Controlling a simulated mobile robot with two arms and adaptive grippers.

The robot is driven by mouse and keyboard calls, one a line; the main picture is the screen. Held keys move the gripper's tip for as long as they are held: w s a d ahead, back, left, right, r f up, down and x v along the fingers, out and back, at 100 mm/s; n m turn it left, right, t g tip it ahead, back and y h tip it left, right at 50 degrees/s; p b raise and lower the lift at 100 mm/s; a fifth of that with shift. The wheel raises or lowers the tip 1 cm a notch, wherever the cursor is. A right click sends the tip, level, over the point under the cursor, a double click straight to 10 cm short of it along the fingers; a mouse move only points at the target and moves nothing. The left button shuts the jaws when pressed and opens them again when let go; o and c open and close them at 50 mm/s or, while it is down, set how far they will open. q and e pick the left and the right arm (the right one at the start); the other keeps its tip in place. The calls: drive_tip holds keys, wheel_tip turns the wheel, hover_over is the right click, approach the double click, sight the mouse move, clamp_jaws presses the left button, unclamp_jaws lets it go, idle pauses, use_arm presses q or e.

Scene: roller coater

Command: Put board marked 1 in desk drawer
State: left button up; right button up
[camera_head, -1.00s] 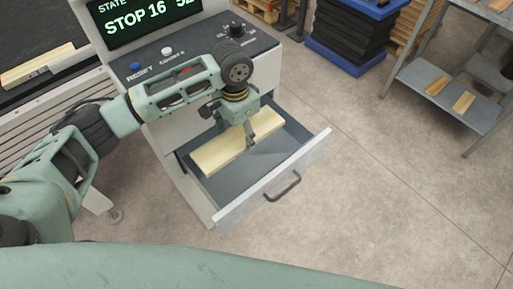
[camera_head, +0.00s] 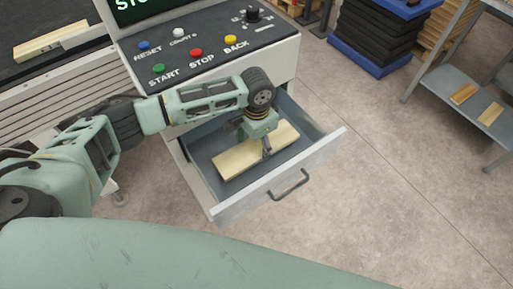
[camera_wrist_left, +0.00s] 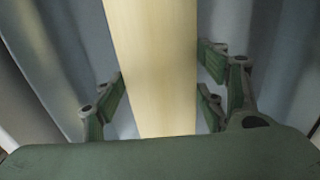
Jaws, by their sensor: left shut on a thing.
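The pale wooden board (camera_head: 240,160) lies inside the outline of the open desk drawer (camera_head: 232,207), roughly level and low between its walls. No number shows on its visible face. My left gripper (camera_head: 262,143) is over the board from above, shut on it across its width. In the left wrist view the board (camera_wrist_left: 155,60) runs between the green finger pads (camera_wrist_left: 162,90), with grey drawer surfaces on both sides. I cannot tell whether the board touches the drawer floor. My right gripper is not in view.
The control panel (camera_head: 205,45) with coloured buttons stands above the drawer. Another board (camera_head: 50,42) lies on the machine bed at left. A metal shelf (camera_head: 460,75) at right holds small wood pieces. The floor right of the drawer is clear.

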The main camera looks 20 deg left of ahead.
sight(257, 147)
use_arm(q)
drive_tip(key=shift+f, duration=1.5)
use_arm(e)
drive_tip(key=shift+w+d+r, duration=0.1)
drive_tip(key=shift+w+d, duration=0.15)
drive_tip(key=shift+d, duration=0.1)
use_arm(q)
drive_tip(key=shift+f, duration=0.1)
drive_tip(key=o, duration=1.3)
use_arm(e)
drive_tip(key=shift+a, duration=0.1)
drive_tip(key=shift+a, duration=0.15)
use_arm(q)
drive_tip(key=shift+r, duration=0.25)
wheel_tip(257, 147, up, 12)
drive_tip(key=shift+f, duration=0.1)
